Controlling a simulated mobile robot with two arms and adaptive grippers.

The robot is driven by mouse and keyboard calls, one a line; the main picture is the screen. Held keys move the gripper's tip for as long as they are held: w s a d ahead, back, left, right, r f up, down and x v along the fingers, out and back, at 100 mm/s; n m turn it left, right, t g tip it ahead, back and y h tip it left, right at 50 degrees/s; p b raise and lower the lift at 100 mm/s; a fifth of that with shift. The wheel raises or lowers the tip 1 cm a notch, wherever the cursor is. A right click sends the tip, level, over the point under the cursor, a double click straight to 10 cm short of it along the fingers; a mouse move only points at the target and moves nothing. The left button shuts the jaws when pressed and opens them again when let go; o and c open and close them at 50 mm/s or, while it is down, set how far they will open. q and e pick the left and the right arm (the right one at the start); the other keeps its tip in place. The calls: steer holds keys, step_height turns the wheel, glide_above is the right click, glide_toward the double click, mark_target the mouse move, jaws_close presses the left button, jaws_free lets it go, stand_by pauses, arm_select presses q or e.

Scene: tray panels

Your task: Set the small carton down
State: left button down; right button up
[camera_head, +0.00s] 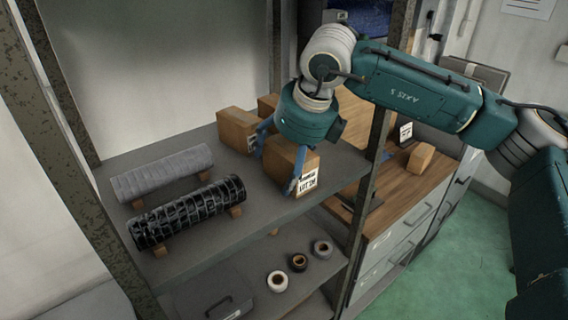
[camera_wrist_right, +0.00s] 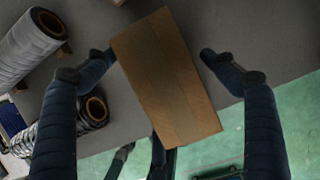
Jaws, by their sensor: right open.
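The small carton (camera_head: 284,160) is a brown cardboard box with a white label on its front. It stands upright on the upper grey shelf, close to the front edge. In the right wrist view the carton (camera_wrist_right: 165,80) lies between my fingers, with a gap on each side. My right gripper (camera_head: 277,160) reaches down over the carton, open, with one finger on either side; its fingers also show in the wrist view (camera_wrist_right: 156,56). The wrist hides part of the carton's top. My left gripper is out of view.
Another carton (camera_head: 238,130) stands just left, and one more (camera_head: 268,105) behind. A grey roll (camera_head: 163,172) and a black wrapped roll (camera_head: 187,211) lie on the shelf's left half. The rack post (camera_head: 375,150) is close on the right. Tape rolls (camera_head: 299,262) sit below.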

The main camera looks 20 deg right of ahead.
steer(key=b+v, duration=0.3)
steer(key=v, duration=0.7)
steer(key=shift+s+r, duration=0.1)
steer(key=shift+r, duration=0.15)
steer(key=shift+s+r, duration=0.15)
steer(key=shift+r, duration=0.35)
steer(key=shift+s+f, duration=0.1)
